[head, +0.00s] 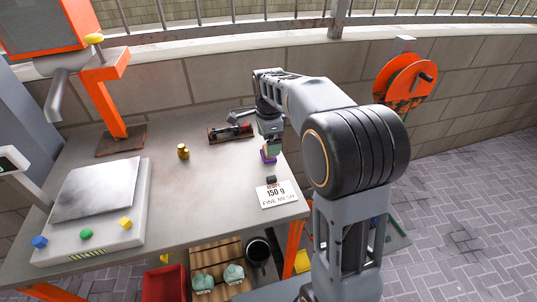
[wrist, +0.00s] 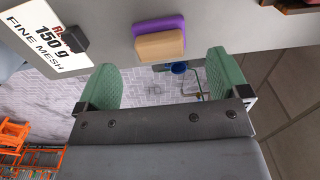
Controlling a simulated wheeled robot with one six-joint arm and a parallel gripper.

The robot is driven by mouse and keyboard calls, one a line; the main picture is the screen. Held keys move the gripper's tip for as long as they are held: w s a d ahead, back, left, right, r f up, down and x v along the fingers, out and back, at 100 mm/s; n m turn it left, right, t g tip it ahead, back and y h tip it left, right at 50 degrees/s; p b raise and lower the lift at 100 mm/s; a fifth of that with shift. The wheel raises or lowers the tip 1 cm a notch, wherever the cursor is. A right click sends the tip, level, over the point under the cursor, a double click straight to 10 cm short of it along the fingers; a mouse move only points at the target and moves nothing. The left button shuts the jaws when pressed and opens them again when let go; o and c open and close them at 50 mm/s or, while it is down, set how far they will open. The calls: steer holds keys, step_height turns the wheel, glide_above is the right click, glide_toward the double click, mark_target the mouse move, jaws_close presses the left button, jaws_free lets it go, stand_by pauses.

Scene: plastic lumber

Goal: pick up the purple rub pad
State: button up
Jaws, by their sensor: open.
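The purple rub pad (wrist: 158,24) lies near the edge of the grey table, with a tan block (wrist: 160,46) against it. In the head view the pad (head: 268,158) shows as a small purple patch just below my gripper (head: 269,146), which partly hides it. In the wrist view my gripper (wrist: 164,78) has its two green fingers spread wide, with nothing between them. The pad and block lie beyond the fingertips, in line with the gap and apart from both fingers.
A "150 g fine mesh" card (head: 277,194) with a small dark block lies nearby. A plane-like tool (head: 231,132), a brass weight (head: 183,151) and a scale (head: 95,200) with coloured buttons share the table (head: 205,195). A red bin and wooden crate stand below.

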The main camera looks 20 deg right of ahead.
steer(key=shift+a+f+b, duration=0.1)
steer(key=shift+f+b, duration=0.2)
steer(key=shift+f, duration=1.9)
steer(key=shift+c, duration=0.3)
steer(key=c, duration=0.9)
steer(key=shift+c, duration=0.2)
steer(key=shift+r, duration=0.45)
step_height(320, 180, up, 2)
steer(key=shift+r+p, duration=0.1)
steer(key=shift+p, duration=0.25)
steer(key=s+r, duration=1)
steer(key=s, duration=0.4)
